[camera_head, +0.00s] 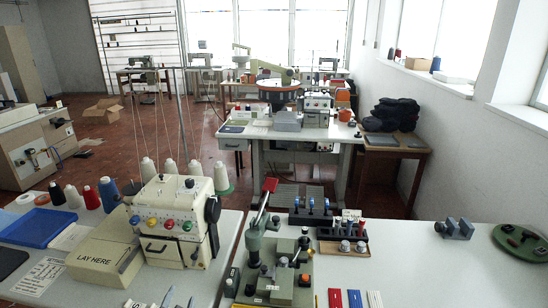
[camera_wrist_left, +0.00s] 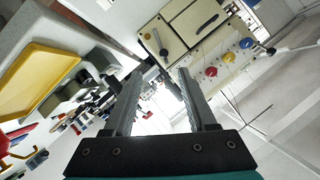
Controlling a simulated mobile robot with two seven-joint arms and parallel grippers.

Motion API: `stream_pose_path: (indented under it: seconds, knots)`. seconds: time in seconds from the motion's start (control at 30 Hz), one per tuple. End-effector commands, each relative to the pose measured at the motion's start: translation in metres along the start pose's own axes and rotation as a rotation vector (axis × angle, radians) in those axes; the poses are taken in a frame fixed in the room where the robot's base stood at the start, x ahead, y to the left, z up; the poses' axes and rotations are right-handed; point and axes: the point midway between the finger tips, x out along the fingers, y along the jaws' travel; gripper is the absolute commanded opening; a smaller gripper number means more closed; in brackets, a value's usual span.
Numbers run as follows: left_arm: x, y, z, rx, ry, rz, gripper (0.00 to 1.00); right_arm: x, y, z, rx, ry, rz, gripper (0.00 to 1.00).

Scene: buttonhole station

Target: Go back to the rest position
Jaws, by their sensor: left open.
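My left gripper (camera_wrist_left: 160,78) is open in the left wrist view, its two grey fingers apart with nothing between them. In the head view only what look like its fingertips (camera_head: 178,300) show at the bottom edge, in front of the cream machine (camera_head: 176,220). The cream machine, with coloured knobs, also shows beyond the fingers in the wrist view (camera_wrist_left: 190,28). My right gripper is not in view.
A box marked LAY HERE (camera_head: 104,252) and a blue tray (camera_head: 38,228) are on the left table. A green press (camera_head: 280,262) stands centre. A grey clamp (camera_head: 454,228) and green plate (camera_head: 522,242) are at right. A yellow tray (camera_wrist_left: 38,80) shows in the wrist view.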

Motion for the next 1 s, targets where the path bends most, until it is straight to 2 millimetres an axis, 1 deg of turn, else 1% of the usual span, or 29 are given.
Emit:
stream_pose_path:
  seconds: [0.17, 0.27, 0.3, 0.5, 0.6, 0.8, 1.0]
  knots:
    - [-0.043, 0.009, 0.018, -0.095, -0.159, 0.087, 0.57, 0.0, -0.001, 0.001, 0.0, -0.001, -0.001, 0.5]
    - [-0.073, 0.019, 0.025, -0.15, -0.256, 0.15, 0.57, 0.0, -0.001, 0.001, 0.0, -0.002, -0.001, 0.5]
    - [-0.086, 0.023, 0.028, -0.171, -0.295, 0.177, 0.57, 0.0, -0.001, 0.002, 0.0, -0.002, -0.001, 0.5]
    - [-0.155, 0.046, 0.034, -0.251, -0.473, 0.312, 0.57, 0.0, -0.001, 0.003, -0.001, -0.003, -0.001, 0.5]
    - [-0.183, 0.054, 0.035, -0.272, -0.538, 0.364, 0.57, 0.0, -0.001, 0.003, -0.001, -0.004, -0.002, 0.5]
    - [-0.23, 0.064, 0.036, -0.294, -0.641, 0.448, 0.57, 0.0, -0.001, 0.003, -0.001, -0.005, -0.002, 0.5]
    - [-0.273, 0.07, 0.036, -0.304, -0.73, 0.52, 0.57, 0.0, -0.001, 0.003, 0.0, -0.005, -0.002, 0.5]
